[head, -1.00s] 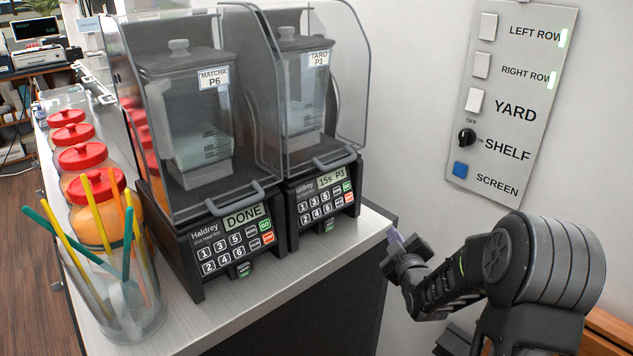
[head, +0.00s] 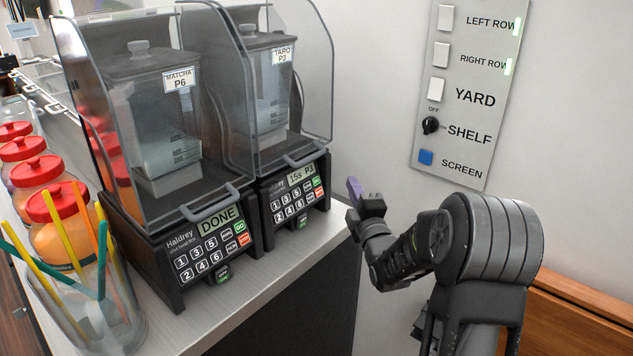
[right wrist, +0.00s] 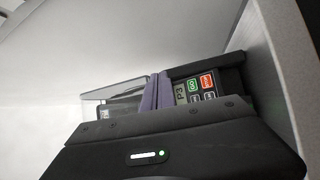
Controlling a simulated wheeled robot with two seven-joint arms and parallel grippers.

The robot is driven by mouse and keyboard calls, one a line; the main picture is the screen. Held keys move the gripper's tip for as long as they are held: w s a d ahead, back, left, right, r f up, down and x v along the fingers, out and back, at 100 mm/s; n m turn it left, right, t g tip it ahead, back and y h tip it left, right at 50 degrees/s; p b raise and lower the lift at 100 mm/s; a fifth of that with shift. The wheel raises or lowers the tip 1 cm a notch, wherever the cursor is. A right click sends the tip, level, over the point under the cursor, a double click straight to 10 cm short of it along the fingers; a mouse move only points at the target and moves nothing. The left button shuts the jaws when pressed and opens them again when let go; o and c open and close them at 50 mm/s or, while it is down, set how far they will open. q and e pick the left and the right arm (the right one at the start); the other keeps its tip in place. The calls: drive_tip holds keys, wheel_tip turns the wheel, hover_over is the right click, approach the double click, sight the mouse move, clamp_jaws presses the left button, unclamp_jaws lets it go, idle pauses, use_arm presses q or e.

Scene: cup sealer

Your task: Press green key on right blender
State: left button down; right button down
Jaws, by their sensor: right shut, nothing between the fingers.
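The right blender (head: 268,110), labelled TARO P3, stands on the counter under a clear hood. Its display (head: 302,176) reads 15s P3. The green GO key (head: 317,182) sits at the right of its panel, above the red STOP key (head: 319,194). In the right wrist view the green key (right wrist: 193,86) shows beside the red key, just right of the fingers. My right gripper (head: 354,187) is shut and empty, with purple fingertips. It is to the right of the blender panel, apart from the key. My left gripper is not in view.
The left blender (head: 160,130), labelled MATCHA P6, shows DONE. Red-lidded jars (head: 52,200) and a clear cup of coloured straws (head: 90,320) stand at the left. A wall switch panel (head: 460,100) hangs at the right. There is free room between the blender and the wall.

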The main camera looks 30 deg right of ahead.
sight(316, 181)
drive_tip(key=w, duration=0.2)
drive_tip(key=w+a+f+b, duration=0.1)
drive_tip(key=w, duration=0.1)
drive_tip(key=w+a+f, duration=0.1)
drive_tip(key=w, duration=0.1)
drive_tip(key=shift+w+f+b, duration=0.15)
drive_tip(key=shift+f+b, duration=0.1)
drive_tip(key=shift+b, duration=0.05)
drive_tip(key=shift+w+a+b, duration=0.2)
drive_tip(key=shift+w+b, duration=0.1)
drive_tip(key=shift+w, duration=0.35)
drive_tip(key=shift+f, duration=0.1)
idle(1.2)
drive_tip(key=shift+w+f+b, duration=0.1)
drive_tip(key=shift+w+b, duration=0.05)
drive_tip(key=shift+b, duration=0.2)
drive_tip(key=shift+w+a, duration=0.1)
drive_tip(key=shift+w, duration=0.15)
